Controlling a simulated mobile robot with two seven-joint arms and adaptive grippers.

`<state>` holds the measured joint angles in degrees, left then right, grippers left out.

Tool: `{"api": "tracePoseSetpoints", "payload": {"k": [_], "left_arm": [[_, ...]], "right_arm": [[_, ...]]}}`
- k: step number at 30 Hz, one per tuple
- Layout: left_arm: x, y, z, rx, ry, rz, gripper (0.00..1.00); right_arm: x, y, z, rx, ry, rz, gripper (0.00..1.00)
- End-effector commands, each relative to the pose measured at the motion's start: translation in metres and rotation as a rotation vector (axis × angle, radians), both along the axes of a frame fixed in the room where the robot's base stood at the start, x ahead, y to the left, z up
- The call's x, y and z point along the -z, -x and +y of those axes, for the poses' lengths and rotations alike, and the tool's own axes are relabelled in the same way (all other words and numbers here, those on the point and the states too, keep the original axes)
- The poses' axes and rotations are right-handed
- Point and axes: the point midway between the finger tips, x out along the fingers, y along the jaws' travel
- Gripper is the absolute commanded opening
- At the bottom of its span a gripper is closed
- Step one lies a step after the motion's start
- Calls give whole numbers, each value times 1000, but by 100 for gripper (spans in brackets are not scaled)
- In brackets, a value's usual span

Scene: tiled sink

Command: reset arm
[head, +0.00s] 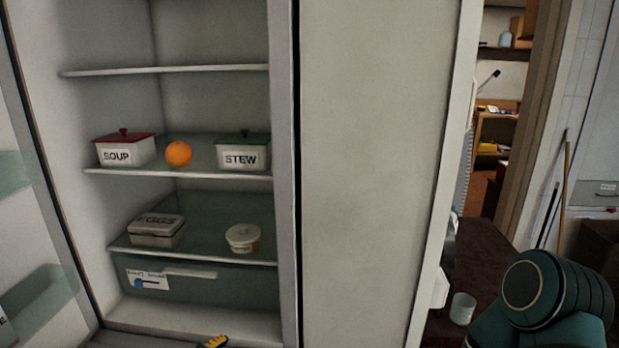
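Part of my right arm, a dark teal rounded link, shows at the lower right. Its gripper lies outside the picture. My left gripper does not show. A small yellow and black object (216,341) is cut off by the bottom edge, and I cannot tell what it is. The open fridge (215,105) stands at the left. Its middle shelf holds a soup box (117,155) with a red lid, an orange (178,153) and a stew box (243,156) with a green lid.
A lower shelf holds an eggs box (157,231) and a round white tub (242,238) above a drawer (215,285). The open fridge door (30,240) is at the left. A glass (462,308) stands on a dark surface near my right arm.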

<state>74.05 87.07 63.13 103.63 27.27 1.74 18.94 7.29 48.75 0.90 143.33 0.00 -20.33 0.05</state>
Motion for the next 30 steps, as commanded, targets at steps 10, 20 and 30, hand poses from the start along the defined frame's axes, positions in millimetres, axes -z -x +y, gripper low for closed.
{"api": "tracePoseSetpoints", "payload": {"k": [10,20,30], "left_arm": [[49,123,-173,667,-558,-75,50],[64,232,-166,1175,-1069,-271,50],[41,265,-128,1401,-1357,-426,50]], "right_arm": [[0,0,0,0,0,0,47],[0,0,0,0,0,0,47],[0,0,0,0,0,0,47]]}}
